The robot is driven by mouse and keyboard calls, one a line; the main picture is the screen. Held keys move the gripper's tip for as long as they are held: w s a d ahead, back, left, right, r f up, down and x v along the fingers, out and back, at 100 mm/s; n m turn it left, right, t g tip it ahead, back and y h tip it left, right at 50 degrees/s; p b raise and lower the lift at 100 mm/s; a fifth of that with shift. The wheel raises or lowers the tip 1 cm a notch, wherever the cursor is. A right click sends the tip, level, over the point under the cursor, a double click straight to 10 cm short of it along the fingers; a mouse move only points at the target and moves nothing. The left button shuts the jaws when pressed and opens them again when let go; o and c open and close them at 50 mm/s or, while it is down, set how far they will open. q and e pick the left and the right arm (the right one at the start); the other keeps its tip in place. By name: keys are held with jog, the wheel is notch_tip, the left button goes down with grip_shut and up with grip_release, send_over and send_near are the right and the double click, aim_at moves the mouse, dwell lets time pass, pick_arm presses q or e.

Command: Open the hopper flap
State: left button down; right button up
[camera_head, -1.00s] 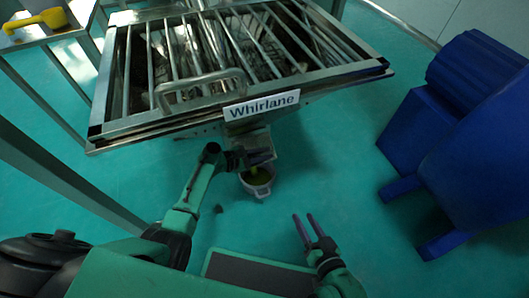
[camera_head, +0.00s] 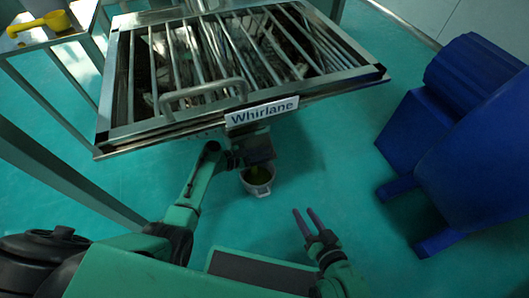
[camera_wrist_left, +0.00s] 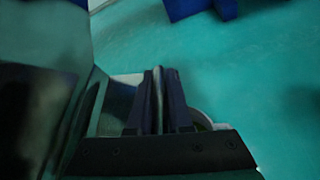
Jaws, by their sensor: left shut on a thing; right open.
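The hopper's metal frame with its barred grille (camera_head: 352,72) and "Whirlane" sign fills the upper middle of the head view. The flap (camera_head: 258,147) hangs under the sign, dark and partly in shadow; its exact angle is hard to tell. My left gripper (camera_head: 240,159) is at the flap, low under the hopper. In the left wrist view, its two dark fingers (camera_wrist_left: 158,100) are closed on a thin upright edge, which appears to be the flap's. My right gripper (camera_head: 307,223) is open and empty, low and to the right, apart from the hopper.
A pale bowl (camera_head: 258,189) with greenish contents stands on the floor just below the flap. A blue machine (camera_head: 450,140) stands at the right. A yellow scoop (camera_head: 38,23) lies on a stand at the upper left. Floor between bowl and blue machine is clear.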

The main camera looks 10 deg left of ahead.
pick_arm(q)
jog(key=shift+s+d+h, duration=0.2)
jog(key=shift+d+h, duration=0.1)
jog(key=shift+d, duration=0.05)
jog(key=c, duration=0.9)
grip_release()
jog(key=shift+r, duration=0.1)
jog(key=shift+c, duration=0.2)
jog(key=shift+o, duration=0.5)
jog(key=shift+r, duration=0.1)
jog(key=shift+a, duration=0.1)
